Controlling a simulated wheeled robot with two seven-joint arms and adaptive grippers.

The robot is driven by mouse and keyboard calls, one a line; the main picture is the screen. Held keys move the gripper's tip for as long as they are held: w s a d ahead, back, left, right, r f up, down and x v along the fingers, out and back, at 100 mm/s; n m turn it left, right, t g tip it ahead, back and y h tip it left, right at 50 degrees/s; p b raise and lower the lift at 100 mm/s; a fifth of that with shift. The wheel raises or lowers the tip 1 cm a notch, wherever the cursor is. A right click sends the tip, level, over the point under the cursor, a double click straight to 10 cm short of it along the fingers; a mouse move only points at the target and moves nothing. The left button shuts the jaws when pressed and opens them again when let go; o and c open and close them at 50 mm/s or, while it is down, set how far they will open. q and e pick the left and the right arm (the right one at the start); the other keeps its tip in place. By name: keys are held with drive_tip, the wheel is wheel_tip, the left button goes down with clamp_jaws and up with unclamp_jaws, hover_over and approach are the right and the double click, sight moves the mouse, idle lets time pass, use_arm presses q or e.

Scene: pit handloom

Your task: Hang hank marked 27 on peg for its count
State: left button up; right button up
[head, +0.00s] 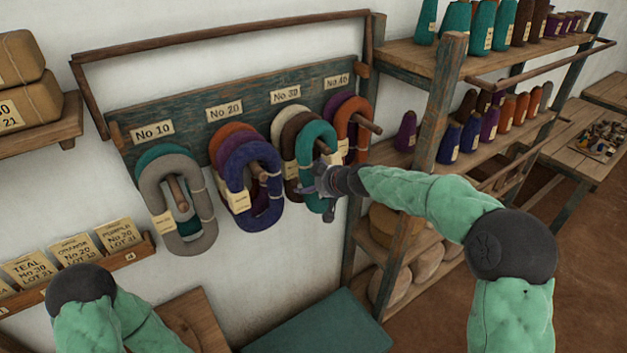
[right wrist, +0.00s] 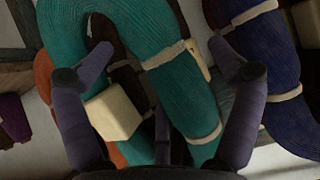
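A teal hank (head: 316,150) hangs at the front of the No 30 peg, over brown and cream hanks. It also shows in the right wrist view (right wrist: 150,45), with pale ties and a cream tag (right wrist: 115,113). My right gripper (head: 321,188) is at its lower part; in the right wrist view its fingers (right wrist: 158,76) are spread wide on either side of the teal strands, open. I cannot read a number 27 on any hank. The pegboard (head: 205,131) has labels No 10, No 20, No 30 and No 40. My left gripper is out of view.
Grey and teal hanks (head: 160,190) hang at No 10, blue, purple and orange-red ones (head: 262,215) at No 20, orange and purple ones (head: 358,118) at No 40. A shelf rack (head: 438,110) with yarn cones stands close on the right. A card rail (head: 100,268) is at lower left.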

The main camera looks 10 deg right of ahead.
drive_tip(key=shift+s+r, duration=0.1)
drive_tip(key=shift+r, duration=0.25)
drive_tip(key=shift+s+d+r, duration=0.15)
drive_tip(key=shift+r, duration=0.05)
drive_tip(key=s+d+r, duration=0.1)
drive_tip(key=s+d, duration=0.2)
drive_tip(key=s, duration=0.4)
drive_tip(key=s+d+r, duration=0.1)
drive_tip(key=s+d, duration=0.2)
drive_tip(key=s, duration=0.4)
drive_tip(key=shift+s+d+r, duration=0.2)
